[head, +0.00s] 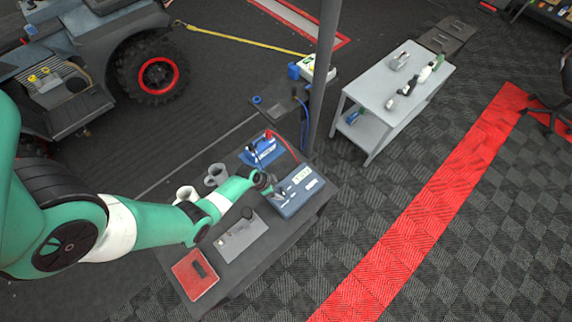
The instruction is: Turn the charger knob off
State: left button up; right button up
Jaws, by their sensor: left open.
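The charger (301,198) is a blue-grey box with a pale panel on top. It sits at the right end of the dark bench (240,283). My left gripper (271,189) is at the charger's left edge, with its fingers pointing towards the box. It is small in this view, and I cannot tell whether it touches the charger. I cannot make out the charger knob clearly; the gripper covers part of that side. My right gripper is not in view.
A blue battery-like block (259,157) with red and dark leads stands behind the gripper. Mugs (215,174), a grey plate (241,238) and a red item (195,280) share the bench. A post (322,85) rises behind; a grey cart (385,106) stands right.

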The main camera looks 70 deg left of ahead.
aim_at(282, 191)
pick_arm(q)
jog(key=b+x, duration=0.2)
jog(key=x, duration=0.2)
jog(key=shift+w+f, duration=0.15)
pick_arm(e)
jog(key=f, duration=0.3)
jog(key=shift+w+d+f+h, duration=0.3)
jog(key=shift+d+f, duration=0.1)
pick_arm(q)
jog(key=shift+c, duration=0.2)
grip_shut()
